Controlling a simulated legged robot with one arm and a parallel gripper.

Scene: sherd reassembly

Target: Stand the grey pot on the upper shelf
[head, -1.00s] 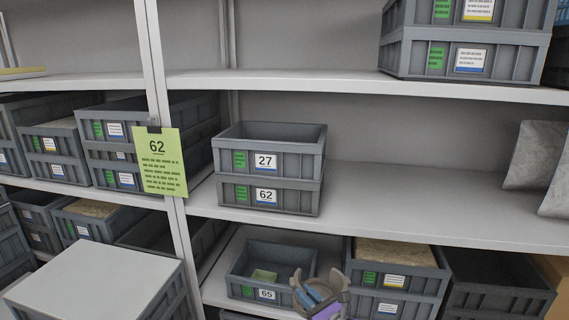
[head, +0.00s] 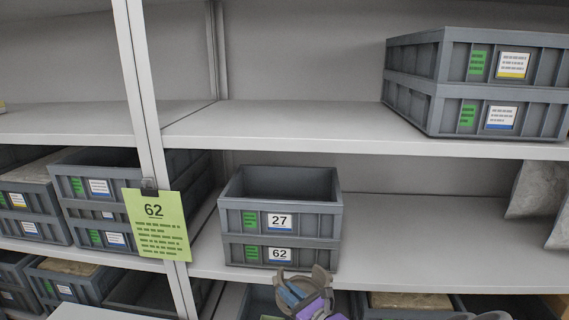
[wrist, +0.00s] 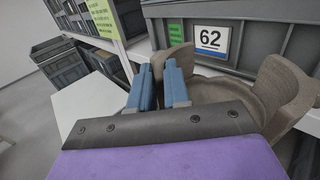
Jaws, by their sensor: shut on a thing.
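The grey pot (head: 321,278) is a brownish-grey vessel with an uneven, broken-looking rim. It shows low in the head view, in front of the crate labelled 62. My gripper (head: 293,292), with blue fingers and a purple body, is shut on the pot. In the wrist view the blue fingers of my gripper (wrist: 158,78) are at the left part of the pot (wrist: 268,85); the exact contact is hard to see. The upper shelf (head: 300,128) is a pale board above the numbered crates. Its left and middle parts are bare. The pot's base is hidden.
Crate 27 (head: 310,225) sits on crate 62 (head: 309,256) on the shelf below. Two stacked crates (head: 455,65) stand at the upper shelf's right. A green card marked 62 (head: 157,225) hangs on the post (head: 140,90). Large pale fragments (head: 530,190) stand at right.

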